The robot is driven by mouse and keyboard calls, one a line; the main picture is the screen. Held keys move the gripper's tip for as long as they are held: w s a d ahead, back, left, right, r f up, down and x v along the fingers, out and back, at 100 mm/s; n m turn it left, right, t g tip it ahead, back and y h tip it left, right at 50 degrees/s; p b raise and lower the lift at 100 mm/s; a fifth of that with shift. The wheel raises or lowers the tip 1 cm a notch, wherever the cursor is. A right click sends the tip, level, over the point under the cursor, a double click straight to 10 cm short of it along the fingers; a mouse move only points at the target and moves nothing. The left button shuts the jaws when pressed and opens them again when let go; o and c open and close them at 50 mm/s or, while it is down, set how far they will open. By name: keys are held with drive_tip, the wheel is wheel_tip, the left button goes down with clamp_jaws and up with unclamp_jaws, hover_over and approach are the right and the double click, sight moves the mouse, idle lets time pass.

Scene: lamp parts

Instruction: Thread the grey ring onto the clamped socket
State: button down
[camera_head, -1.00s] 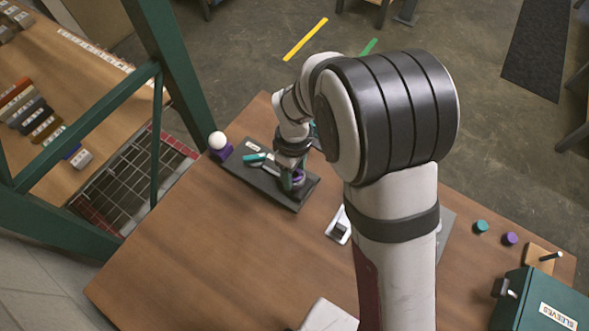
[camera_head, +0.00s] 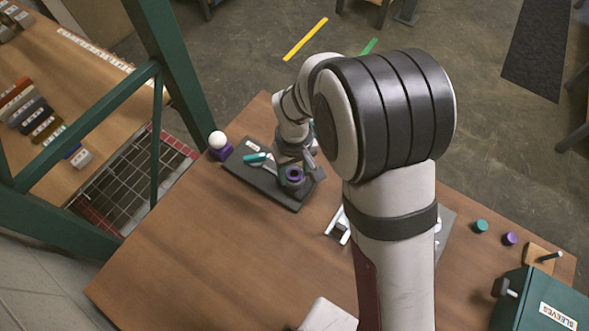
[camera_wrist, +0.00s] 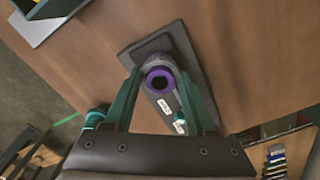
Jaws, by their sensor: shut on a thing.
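The clamped socket (camera_head: 294,173) has a purple rim around a dark hole and stands at the right end of a dark plate (camera_head: 258,187). In the wrist view its purple rim (camera_wrist: 152,81) lies between the two green fingers of my gripper (camera_wrist: 160,75). My gripper (camera_head: 296,162) is shut on the grey ring (camera_wrist: 157,60), which shows as a grey band around the purple rim. I cannot tell how far down the ring sits on the socket. The fingers hide the ring's sides.
A teal piece (camera_head: 254,157) lies on the dark plate, left of the socket. A white ball on a purple block (camera_head: 221,153) stands at the plate's left end. A green box (camera_head: 540,300) and small teal and purple caps (camera_head: 510,238) are at right. The front left table is bare.

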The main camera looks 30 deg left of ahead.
drive_tip(key=shift+f, duration=0.1)
drive_tip(key=m, duration=0.7)
drive_tip(key=m, duration=0.6)
drive_tip(key=shift+f+m, duration=0.1)
drive_tip(key=shift+m, duration=0.3)
drive_tip(key=m, duration=0.6)
drive_tip(key=shift+d+m, duration=0.1)
drive_tip(key=shift+m, duration=0.3)
drive_tip(key=m, duration=0.7)
drive_tip(key=shift+f, duration=0.1)
